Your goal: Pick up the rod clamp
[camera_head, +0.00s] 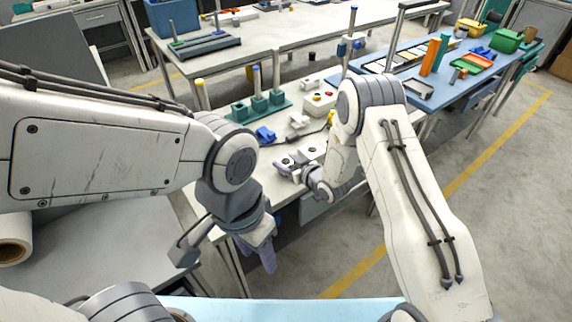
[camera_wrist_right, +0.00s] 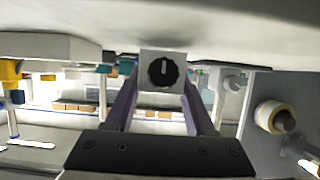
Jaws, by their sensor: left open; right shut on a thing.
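The rod clamp (camera_wrist_right: 148,62), a pale grey block with a round black knob on its face, is between the purple fingers of my right gripper (camera_wrist_right: 162,92) in the right wrist view. The fingers touch its two sides. In the head view my right gripper (camera_head: 285,165) points left at the front of the white workbench, and the clamp is small and partly covered there. My left gripper (camera_head: 222,247) is open and empty, low in front of the bench's near left corner, pointing down.
The white workbench (camera_head: 262,186) holds a green block fixture (camera_head: 258,106) with posts, a blue part (camera_head: 265,134), a white block with a dark hole (camera_head: 311,150) and a control box with buttons (camera_head: 320,101). A blue table (camera_head: 402,78) stands right. Floor is clear at far right.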

